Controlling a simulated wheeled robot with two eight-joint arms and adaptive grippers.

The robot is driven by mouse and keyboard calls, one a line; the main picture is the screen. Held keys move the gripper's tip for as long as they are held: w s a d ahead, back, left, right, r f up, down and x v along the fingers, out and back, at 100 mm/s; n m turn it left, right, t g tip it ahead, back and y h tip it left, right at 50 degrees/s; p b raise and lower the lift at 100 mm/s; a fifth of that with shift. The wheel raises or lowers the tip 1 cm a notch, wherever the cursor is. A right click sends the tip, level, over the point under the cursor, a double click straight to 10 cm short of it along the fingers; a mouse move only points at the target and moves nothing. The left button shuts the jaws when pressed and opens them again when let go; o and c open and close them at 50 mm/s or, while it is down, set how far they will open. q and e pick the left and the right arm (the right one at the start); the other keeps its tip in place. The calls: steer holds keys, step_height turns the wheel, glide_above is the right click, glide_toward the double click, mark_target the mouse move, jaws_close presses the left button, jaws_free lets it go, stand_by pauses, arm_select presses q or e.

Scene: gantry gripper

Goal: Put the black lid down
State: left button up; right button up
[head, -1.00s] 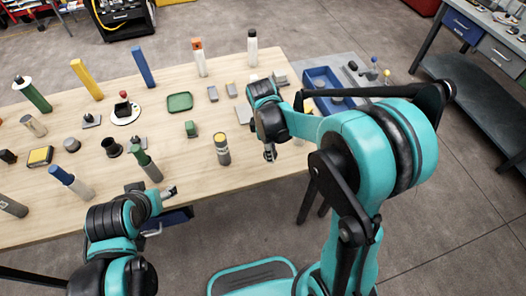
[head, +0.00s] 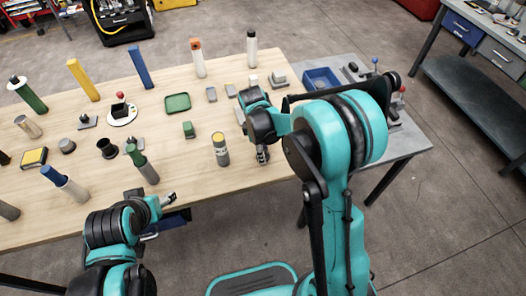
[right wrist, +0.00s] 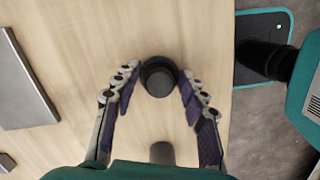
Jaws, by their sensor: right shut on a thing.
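My right gripper (head: 262,155) is low over the front right part of the wooden table in the head view. In the right wrist view its fingers (right wrist: 157,85) are shut on the round black lid (right wrist: 158,77), one on each side. The lid is over the wooden tabletop near its edge; whether it touches the wood I cannot tell. In the head view the lid is not clearly visible at the gripper. My left gripper (head: 170,198) is at the table's front edge, away from the lid; its finger gap is too small to judge.
A grey cylinder with a yellow top (head: 220,150) stands left of my right gripper. A green tray (head: 178,103) and a green block (head: 189,130) lie farther back. A blue bin (head: 322,78) is at the back right. Several upright cylinders stand on the left side.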

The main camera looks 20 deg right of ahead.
steer(key=o, duration=1.1)
steer(key=shift+f, duration=0.1)
steer(key=shift+r, duration=0.25)
step_height(320, 180, up, 11)
steer(key=a+p, duration=0.1)
steer(key=p, duration=0.3)
steer(key=s+d+r+m+t, duration=0.1)
steer(key=s+r+m+t, duration=0.1)
steer(key=s+m, duration=0.2)
steer(key=s+d+r+m+t+y, duration=0.1)
steer(key=s+r+m+t, duration=0.1)
steer(key=s+m, duration=0.3)
steer(key=s+d+r+m+t, duration=0.1)
steer(key=s+r+m+t, duration=0.2)
steer(key=s, duration=0.5)
steer(key=shift+d+m+t, duration=0.4)
steer(key=shift+m, duration=0.5)
